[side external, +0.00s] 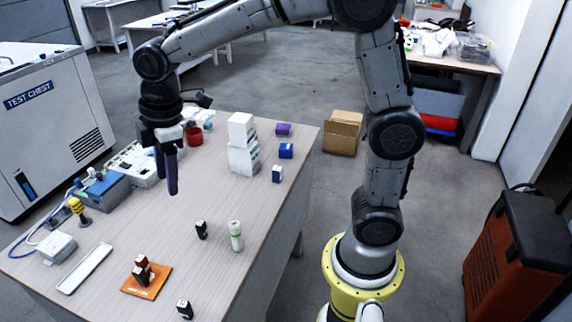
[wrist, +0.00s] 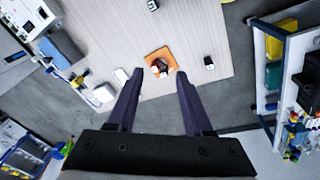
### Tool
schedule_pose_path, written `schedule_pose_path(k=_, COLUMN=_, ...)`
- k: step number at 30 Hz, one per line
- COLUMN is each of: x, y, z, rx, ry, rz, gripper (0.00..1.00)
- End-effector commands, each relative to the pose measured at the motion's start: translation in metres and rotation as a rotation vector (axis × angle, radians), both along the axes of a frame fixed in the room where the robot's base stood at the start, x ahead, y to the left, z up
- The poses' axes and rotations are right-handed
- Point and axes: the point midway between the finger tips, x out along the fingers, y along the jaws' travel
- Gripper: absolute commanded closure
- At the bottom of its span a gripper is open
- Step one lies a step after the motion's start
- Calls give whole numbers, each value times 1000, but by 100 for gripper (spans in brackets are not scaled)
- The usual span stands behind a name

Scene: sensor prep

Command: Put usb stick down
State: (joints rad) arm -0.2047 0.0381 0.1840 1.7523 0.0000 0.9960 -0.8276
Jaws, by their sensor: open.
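Small dark stick-like items, which look like USB sticks, are on the table. A red-and-black pair (side external: 142,268) stands on an orange mat (side external: 160,283), very close together. In the wrist view a dark item (wrist: 160,67) is on the orange mat (wrist: 150,59), between my fingertips in the picture but well beyond them. A black stick (side external: 201,230) stands behind the mat, and another black-and-white one (side external: 184,308) is near the front edge. My gripper (side external: 168,190) is open and empty, above the table behind the mat. It also shows in the wrist view (wrist: 160,75), fingers apart.
A white tray (side external: 84,269) lies left of the mat. A white cylinder (side external: 236,236) stands right of the black stick. White boxes (side external: 242,145), blue blocks and a red cup (side external: 194,135) are farther back. Devices and cables line the left edge. The table centre is fairly clear.

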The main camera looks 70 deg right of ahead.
Motion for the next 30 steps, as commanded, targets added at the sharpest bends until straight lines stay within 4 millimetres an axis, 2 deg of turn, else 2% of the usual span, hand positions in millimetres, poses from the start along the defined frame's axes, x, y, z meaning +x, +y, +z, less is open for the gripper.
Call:
schedule_pose_path(k=1, x=-20, y=-12, z=14, rx=18, ry=-30, rz=-85, gripper=49)
schedule_pose_path(k=6, x=-87, y=-43, z=39, rx=93, ry=-115, rz=-384, gripper=49)
schedule_pose_path(k=12, x=-163, y=-68, z=39, rx=197, ry=-208, rz=-714, gripper=49)
schedule_pose_path(k=15, x=-191, y=-74, z=32, rx=245, ry=-242, rz=-841, gripper=49)
schedule_pose_path(k=18, x=-208, y=-78, z=24, rx=281, ry=-264, rz=-928, gripper=49)
schedule_pose_path(k=21, x=-217, y=-79, z=20, rx=300, ry=-276, rz=-975, gripper=49)
schedule_pose_path(k=30, x=-220, y=-80, z=18, rx=305, ry=-277, rz=-990, gripper=49)
